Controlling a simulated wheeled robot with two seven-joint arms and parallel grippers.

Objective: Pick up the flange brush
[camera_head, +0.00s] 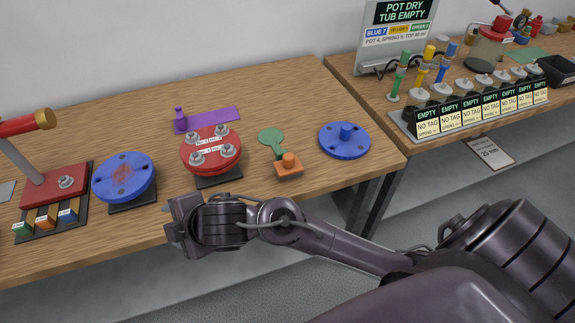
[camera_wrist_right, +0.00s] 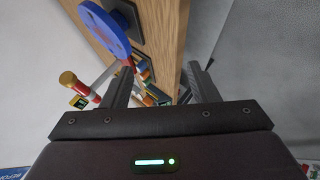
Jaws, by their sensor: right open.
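No object is clearly recognisable as the flange brush. An orange block with a round knob (camera_head: 288,166) on the table, right of the red flange (camera_head: 211,150), may be it, but I cannot tell for sure. My right gripper (camera_head: 180,222) is at the table's front edge, left of the orange block and apart from it. In the right wrist view its two fingers (camera_wrist_right: 160,84) are spread, with nothing between them. My left gripper is not in view.
A green paddle-shaped piece (camera_head: 272,139) is behind the orange block. A red-based stand (camera_head: 54,186) with coloured blocks is at left. A second table (camera_head: 455,66) at right holds a valve rack.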

